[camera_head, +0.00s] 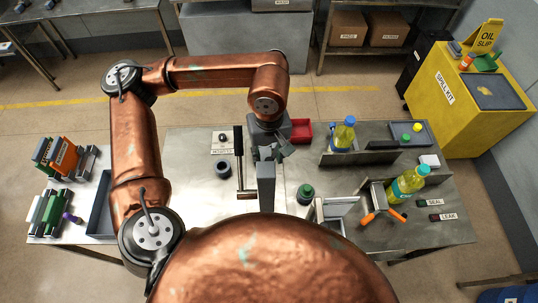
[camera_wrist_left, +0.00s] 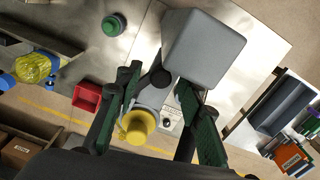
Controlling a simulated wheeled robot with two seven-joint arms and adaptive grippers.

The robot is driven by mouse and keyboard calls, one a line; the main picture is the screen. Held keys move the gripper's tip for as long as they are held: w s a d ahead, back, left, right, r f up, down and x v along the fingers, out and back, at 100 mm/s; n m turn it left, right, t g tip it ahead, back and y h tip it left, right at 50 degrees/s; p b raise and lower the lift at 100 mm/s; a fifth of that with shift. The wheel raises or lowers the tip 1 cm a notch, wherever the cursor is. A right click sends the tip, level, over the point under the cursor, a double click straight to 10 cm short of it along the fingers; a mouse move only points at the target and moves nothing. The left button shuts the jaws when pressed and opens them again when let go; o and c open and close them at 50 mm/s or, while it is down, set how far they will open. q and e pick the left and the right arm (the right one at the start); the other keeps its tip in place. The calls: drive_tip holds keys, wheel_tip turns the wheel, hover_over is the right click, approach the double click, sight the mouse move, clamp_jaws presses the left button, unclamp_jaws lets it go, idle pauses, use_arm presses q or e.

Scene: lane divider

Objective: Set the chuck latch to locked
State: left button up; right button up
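My left gripper (camera_head: 270,152) is over the middle of the metal bench, beside a grey upright block (camera_head: 265,186). In the left wrist view its two green-padded fingers (camera_wrist_left: 160,80) are spread apart, with nothing clasped between them. The grey block (camera_wrist_left: 204,45) looms large just beyond the fingertips. A yellow cylinder (camera_wrist_left: 138,126) shows between the fingers; the arm hides it in the head view. My right gripper is out of view.
A red bin (camera_head: 301,130) stands behind the gripper. A dark upright bar (camera_head: 238,153) and a dark ring (camera_head: 223,168) are to its left.

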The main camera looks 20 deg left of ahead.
use_arm(q)
clamp_jaws()
idle(0.4)
